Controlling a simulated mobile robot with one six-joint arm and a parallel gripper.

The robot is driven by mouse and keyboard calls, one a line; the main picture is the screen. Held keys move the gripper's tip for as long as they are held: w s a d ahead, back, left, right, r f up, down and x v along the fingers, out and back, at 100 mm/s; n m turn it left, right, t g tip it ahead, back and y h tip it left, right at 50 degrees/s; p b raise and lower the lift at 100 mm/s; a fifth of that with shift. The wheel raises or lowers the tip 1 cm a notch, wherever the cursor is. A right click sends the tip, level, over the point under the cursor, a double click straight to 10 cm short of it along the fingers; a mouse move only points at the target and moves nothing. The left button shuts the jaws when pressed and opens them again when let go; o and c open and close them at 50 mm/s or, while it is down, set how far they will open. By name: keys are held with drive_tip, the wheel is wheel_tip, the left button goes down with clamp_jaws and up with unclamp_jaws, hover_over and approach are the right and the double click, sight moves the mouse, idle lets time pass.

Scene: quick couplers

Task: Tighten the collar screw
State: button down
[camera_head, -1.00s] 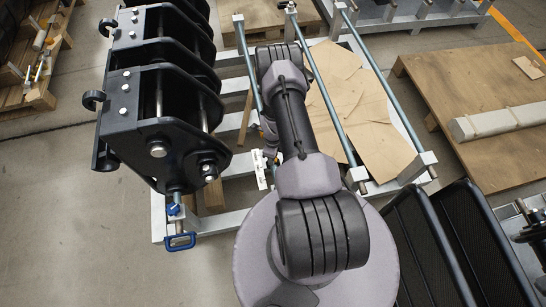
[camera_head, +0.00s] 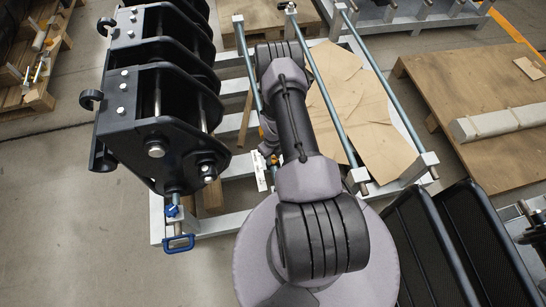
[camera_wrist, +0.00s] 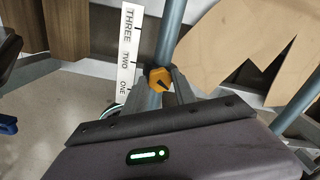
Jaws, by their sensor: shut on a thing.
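The collar screw shows in the wrist view as an orange knob (camera_wrist: 160,79) with a dark mark on its face. It sits at the blue-grey rod (camera_wrist: 170,38). My gripper (camera_wrist: 161,84) has its two grey fingers on either side of the knob and is shut on it. A white strip (camera_wrist: 125,55) reading THREE, TWO, ONE stands beside the rod, with the knob near the ONE end. In the head view the strip (camera_head: 260,172) shows left of my arm. My arm largely hides the knob and gripper there. The collar behind the knob is hard to make out.
Black couplers (camera_head: 160,110) stand in a row on the left of the grey metal rack (camera_head: 225,222). A blue-handled clamp (camera_head: 178,243) is at its front left corner. Cardboard (camera_head: 350,105) lies right of my arm. Black mesh panels (camera_head: 425,245) stand at the lower right.

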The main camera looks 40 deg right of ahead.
idle(0.4)
drive_tip(key=c, duration=1)
unclamp_jaws()
wheel_tip(320, 180, up, 18)
drive_tip(key=p, duration=0.7)
drive_tip(key=shift+f, duration=0.25)
